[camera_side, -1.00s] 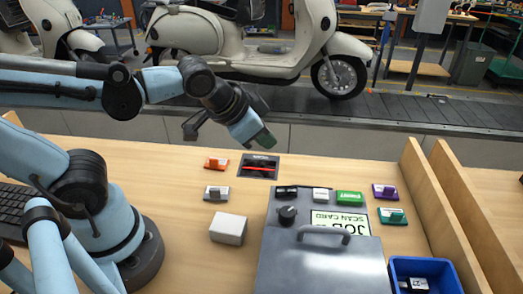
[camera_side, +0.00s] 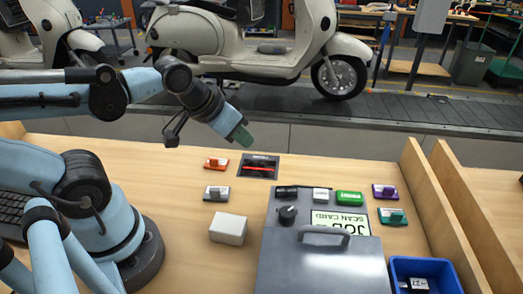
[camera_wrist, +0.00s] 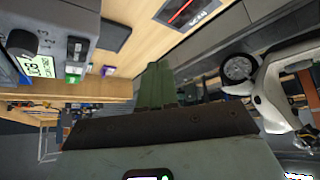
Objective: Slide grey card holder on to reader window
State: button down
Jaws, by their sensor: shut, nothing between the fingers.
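The grey card holder (camera_side: 216,193), a small flat piece with a raised grip, lies on the wooden bench left of the metal box. The reader window (camera_side: 258,174), a dark panel with a red line, is set in the bench behind and to the right of it. Nothing lies on the window. It also shows at the top of the wrist view (camera_wrist: 185,13). My gripper (camera_side: 244,137) is above the bench's back edge, apart from the holder and the window. Its green fingers (camera_wrist: 155,87) are shut and empty. I cannot make out the grey holder in the wrist view.
An orange card holder (camera_side: 216,163) lies just left of the window. A white block (camera_side: 228,229) and a grey metal box (camera_side: 320,265) stand in front. Purple (camera_side: 384,191) and green (camera_side: 392,216) holders lie at right, near a blue bin (camera_side: 440,268) and wooden rail (camera_side: 425,195).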

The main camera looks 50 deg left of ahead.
jog(key=c, duration=1.8)
grip_release()
jog(key=o, duration=0.5)
jog(key=shift+n, duration=0.3)
jog(key=shift+c, duration=0.2)
jog(key=o, duration=0.7)
jog(key=n, duration=0.1)
jog(key=n+g, duration=0.1)
jog(key=n, duration=0.2)
jog(key=shift+s+a+f, duration=0.3)
jog(key=shift+s+a, duration=0.05)
jog(key=shift+a, duration=0.05)
jog(key=shift+o, duration=1)
jog(key=shift+s+a+f+n+g, duration=0.1)
jog(key=shift+n+g, duration=0.1)
jog(key=shift+n, duration=0.35)
jog(key=shift+s+a+f+n+g, duration=0.1)
jog(key=shift+n+g, duration=0.1)
jog(key=shift+n, duration=0.35)
jog(key=n+g, duration=0.5)
jog(key=n, duration=1.6)
send_over(216, 190)
jog(key=a, duration=0.2)
jog(key=shift+w+d+f, duration=0.25)
jog(key=shift+w+f, duration=0.05)
jog(key=shift+w, duration=0.05)
jog(key=shift+f, duration=0.1)
jog(key=shift+f, duration=5.95)
